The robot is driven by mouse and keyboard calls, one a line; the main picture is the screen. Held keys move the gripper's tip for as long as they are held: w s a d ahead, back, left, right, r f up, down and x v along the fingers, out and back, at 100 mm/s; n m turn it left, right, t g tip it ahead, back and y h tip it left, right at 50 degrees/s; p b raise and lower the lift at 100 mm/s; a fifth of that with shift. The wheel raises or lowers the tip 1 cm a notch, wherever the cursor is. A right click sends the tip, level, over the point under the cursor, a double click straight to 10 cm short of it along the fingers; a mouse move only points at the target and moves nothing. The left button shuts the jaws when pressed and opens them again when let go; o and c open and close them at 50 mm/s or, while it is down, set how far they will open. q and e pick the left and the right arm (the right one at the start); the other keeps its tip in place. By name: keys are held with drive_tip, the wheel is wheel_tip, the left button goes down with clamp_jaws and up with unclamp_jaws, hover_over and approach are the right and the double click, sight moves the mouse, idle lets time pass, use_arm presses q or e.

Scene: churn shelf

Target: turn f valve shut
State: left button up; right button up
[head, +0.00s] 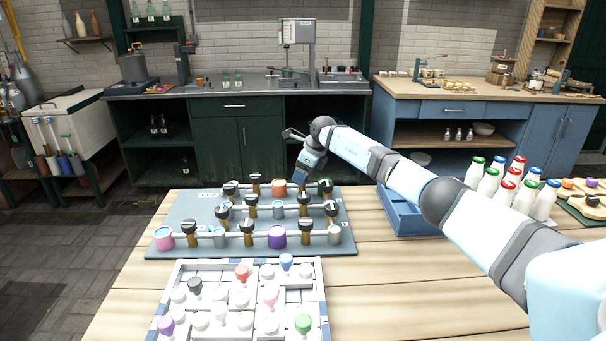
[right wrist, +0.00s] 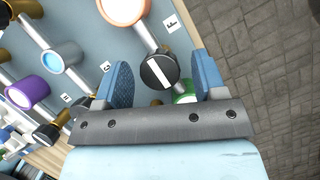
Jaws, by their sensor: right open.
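The valve panel (head: 170,228) lies on the wooden table. It carries rows of pipes, coloured fittings and black knobs on brass stems. The f valve knob (right wrist: 160,71) is black with a white stripe, beside a tag that looks like F (right wrist: 172,22). Its stripe runs roughly along its pipe. My right gripper (head: 300,178) is above the back row of the panel. In the right wrist view its blue fingers (right wrist: 160,84) are apart, with the knob showing between them. I cannot tell whether either finger touches it. My left gripper is not in view.
A white tray of coloured knobs (head: 318,290) lies in front of the panel. A blue crate (head: 400,216) and several capped white bottles (head: 524,196) stand to the right. My right arm spans the table's right side. Bare table lies right of the tray.

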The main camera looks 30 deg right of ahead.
drive_tip(key=c, duration=0.9)
